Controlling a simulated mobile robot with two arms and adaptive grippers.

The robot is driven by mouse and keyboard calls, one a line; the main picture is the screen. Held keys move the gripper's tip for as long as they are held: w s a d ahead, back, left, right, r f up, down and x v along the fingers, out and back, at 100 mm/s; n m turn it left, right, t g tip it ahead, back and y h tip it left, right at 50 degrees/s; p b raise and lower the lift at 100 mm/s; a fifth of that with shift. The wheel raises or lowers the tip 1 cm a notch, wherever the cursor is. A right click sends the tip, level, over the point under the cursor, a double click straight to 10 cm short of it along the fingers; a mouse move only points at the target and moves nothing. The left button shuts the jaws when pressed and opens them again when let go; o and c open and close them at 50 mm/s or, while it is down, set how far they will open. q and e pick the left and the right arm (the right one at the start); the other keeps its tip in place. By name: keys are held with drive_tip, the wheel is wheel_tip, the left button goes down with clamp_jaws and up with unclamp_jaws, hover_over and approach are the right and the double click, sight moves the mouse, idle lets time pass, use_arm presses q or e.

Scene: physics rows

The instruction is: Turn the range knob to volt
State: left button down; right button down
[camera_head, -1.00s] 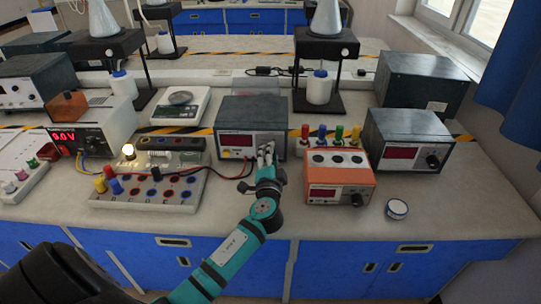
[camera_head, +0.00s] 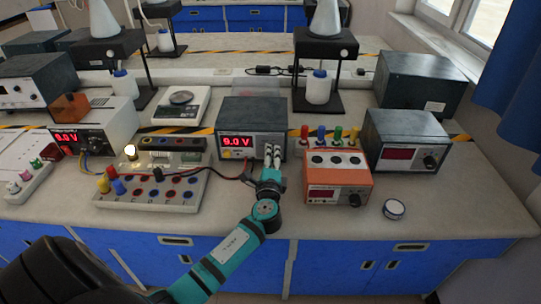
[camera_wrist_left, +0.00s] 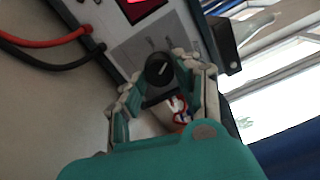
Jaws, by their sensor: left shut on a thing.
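The meter (camera_head: 250,112) is a dark grey box with a light front panel at the middle of the bench. Its red display (camera_head: 237,141) is lit and reads 9.0 V. In the left wrist view the black range knob (camera_wrist_left: 159,70) with a white pointer line sits on the panel. My left gripper (camera_head: 272,152) is at the right part of the meter's front. In the left wrist view its fingers (camera_wrist_left: 158,84) lie on both sides of the knob, shut on it. In the head view the fingers hide the knob. My right gripper is not in view.
An orange box (camera_head: 338,178) with colored plugs stands right of my left gripper. A terminal board (camera_head: 150,190) with a lit bulb (camera_head: 130,151) and the power supply (camera_head: 90,130) are at left. Red and black leads (camera_wrist_left: 45,42) run to the meter's left side.

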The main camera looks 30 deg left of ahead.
use_arm(q)
drive_tip(key=shift+f+m, duration=0.1)
drive_tip(key=shift+m, duration=0.2)
drive_tip(key=c, duration=0.9)
unclamp_jaws()
drive_tip(key=shift+c, duration=0.2)
drive_tip(key=v, duration=1.2)
drive_tip(key=shift+s, duration=0.1)
